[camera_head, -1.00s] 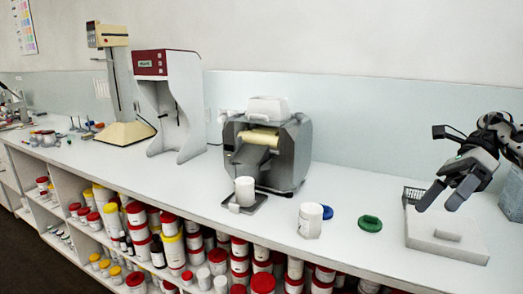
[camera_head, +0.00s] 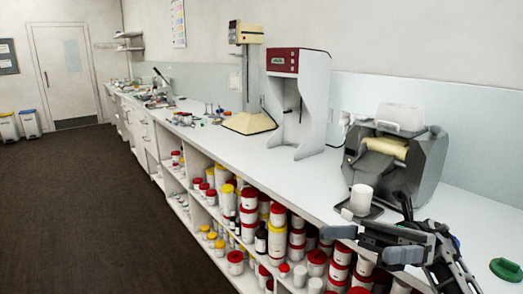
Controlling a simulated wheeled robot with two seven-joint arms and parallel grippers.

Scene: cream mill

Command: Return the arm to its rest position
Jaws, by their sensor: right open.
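My right gripper (camera_head: 355,245) is at the lower right, with its arm coming in from the bottom right corner. Its dark fingers point left and stand apart, with nothing seen between them. It shows in front of the bench's front edge and the shelves, and covers part of them. The grey mill (camera_head: 425,165) with a cream roller stands on the bench behind it. A white cup (camera_head: 361,198) stands in front of the mill, just above the gripper in the picture. My left gripper is not in view.
The long white bench (camera_head: 235,147) runs to the back left, with a red-topped machine (camera_head: 312,110) and a cream stand device (camera_head: 250,122) on it. Shelves below hold several lidded jars. The dark floor (camera_head: 90,210) is clear.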

